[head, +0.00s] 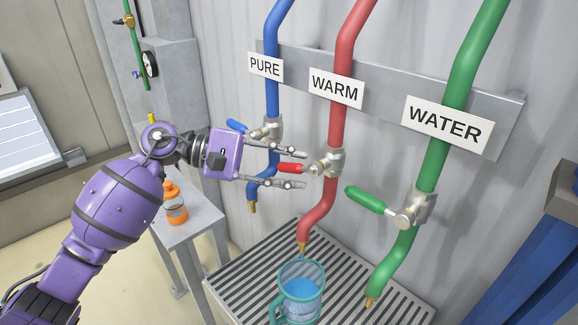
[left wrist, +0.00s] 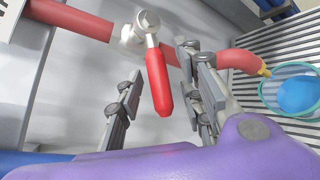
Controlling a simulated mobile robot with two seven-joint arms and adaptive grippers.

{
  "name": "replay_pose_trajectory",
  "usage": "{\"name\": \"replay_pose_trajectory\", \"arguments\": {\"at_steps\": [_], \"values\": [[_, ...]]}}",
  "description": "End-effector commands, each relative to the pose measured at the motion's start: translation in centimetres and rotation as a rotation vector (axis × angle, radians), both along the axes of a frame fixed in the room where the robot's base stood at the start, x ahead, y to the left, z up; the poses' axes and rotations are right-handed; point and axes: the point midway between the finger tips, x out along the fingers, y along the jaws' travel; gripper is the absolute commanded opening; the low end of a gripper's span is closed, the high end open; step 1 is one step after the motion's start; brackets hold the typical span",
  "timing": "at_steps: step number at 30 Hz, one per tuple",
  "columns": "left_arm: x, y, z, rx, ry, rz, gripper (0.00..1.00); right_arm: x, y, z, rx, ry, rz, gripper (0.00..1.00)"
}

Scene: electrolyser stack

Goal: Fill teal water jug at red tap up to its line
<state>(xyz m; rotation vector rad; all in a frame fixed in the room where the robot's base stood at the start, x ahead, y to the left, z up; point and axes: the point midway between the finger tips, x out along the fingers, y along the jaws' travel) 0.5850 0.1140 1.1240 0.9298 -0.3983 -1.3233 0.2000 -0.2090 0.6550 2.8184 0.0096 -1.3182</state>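The teal jug (head: 300,262) is see-through and stands upright on the slatted grate below the red tap's spout (head: 304,246). Blue water (head: 300,287) is inside it; I cannot make out the fill line. No stream shows between spout and jug. The red tap's lever (head: 291,168) points left from its valve (head: 327,163). My left gripper (head: 302,168) is open, with one finger on each side of the lever. In the left wrist view, the red lever (left wrist: 158,82) lies between the spread fingers with gaps on both sides. My right gripper is not in view.
The blue pipe (head: 271,90) with its lever is left of the red one, the green pipe (head: 440,140) right. Signs read PURE, WARM and WATER. An orange bottle (head: 175,203) stands on a grey side table (head: 195,222). The slatted grate (head: 375,290) is clear around the jug.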

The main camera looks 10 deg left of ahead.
Motion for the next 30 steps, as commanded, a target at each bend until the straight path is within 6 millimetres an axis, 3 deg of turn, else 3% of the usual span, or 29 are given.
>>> {"name": "replay_pose_trajectory", "arguments": {"at_steps": [1,9,20,30], "values": [[0.0,0.0,0.0,0.000,0.000,0.000,0.34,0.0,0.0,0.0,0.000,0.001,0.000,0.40],[0.0,0.0,0.0,0.000,0.000,0.000,0.00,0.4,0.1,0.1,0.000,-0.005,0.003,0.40],[0.0,0.1,0.1,0.015,-0.010,0.000,0.00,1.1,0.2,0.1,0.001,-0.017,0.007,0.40],[0.3,0.4,1.7,0.257,-0.170,-0.002,0.00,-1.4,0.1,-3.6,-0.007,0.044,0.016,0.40]]}}
